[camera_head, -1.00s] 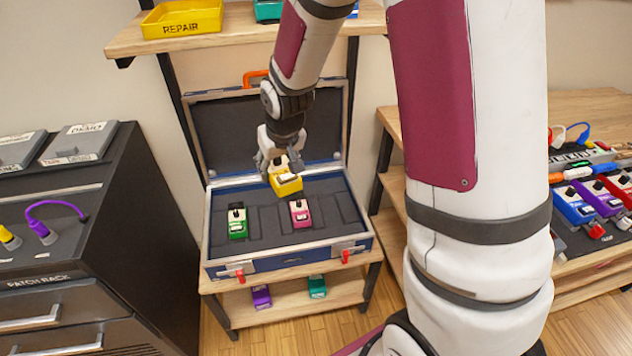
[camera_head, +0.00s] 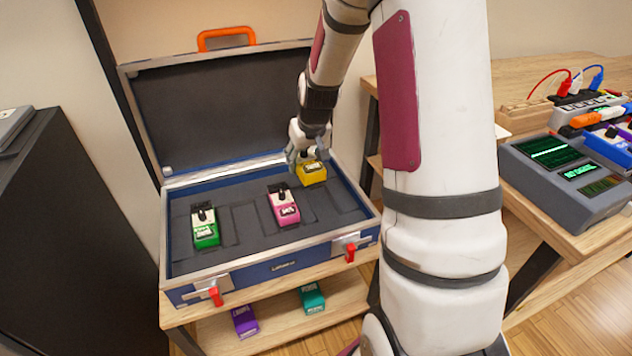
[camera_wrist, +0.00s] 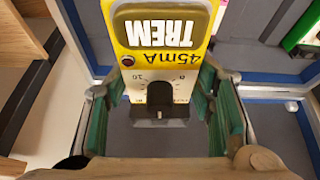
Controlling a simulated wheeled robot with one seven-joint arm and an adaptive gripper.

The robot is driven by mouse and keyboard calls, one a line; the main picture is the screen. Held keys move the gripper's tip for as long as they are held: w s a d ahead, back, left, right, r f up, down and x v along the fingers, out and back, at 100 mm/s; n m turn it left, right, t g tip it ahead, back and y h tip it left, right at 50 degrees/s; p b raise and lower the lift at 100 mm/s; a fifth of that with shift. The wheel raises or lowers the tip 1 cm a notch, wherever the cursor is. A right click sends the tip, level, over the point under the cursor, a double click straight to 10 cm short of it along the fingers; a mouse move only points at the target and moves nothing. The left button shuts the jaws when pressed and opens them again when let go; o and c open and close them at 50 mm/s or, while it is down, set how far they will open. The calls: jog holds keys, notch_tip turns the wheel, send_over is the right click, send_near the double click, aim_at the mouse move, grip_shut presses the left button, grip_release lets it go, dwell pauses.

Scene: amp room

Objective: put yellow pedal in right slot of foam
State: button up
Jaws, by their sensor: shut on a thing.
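The yellow pedal (camera_head: 312,173) is held in my gripper (camera_head: 306,158) above the right part of the open case. The dark foam (camera_head: 253,238) fills the case. A green pedal (camera_head: 205,228) sits in it at the left and a pink pedal (camera_head: 284,208) near the middle. An empty slot (camera_head: 340,199) shows at the right of the foam, below the yellow pedal. I cannot tell whether the pedal touches the foam.
The blue case (camera_head: 285,264) stands on a wooden shelf, its lid (camera_head: 235,115) open at the back. A purple pedal (camera_head: 245,321) and a teal pedal (camera_head: 312,298) lie on the lower shelf. A grey device (camera_head: 570,180) and cables are on the right bench.

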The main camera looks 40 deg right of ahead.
jog(key=b, duration=0.4)
send_over(315, 200)
jog(key=d, duration=0.1)
notch_tip(315, 200, down, 5)
jog(key=shift+m, duration=0.3)
jog(key=shift+s+f+b, duration=0.15)
jog(key=shift+f+b, duration=1.1)
jog(key=shift+f, duration=0.5)
jog(key=shift+s+f+b, duration=0.15)
jog(key=shift+f+b, duration=1.05)
jog(key=shift+f, duration=0.55)
jog(key=shift+s+r, duration=0.1)
jog(key=shift+f+b, duration=0.6)
jog(key=shift+b, duration=0.05)
jog(key=shift+s+a+f+b, duration=0.1)
jog(key=shift+s+f+b, duration=0.05)
jog(key=shift+f+b, duration=0.3)
jog(key=shift+a+f, duration=0.3)
jog(key=shift+a, duration=0.2)
jog(key=o, duration=1.6)
jog(key=shift+o, duration=0.2)
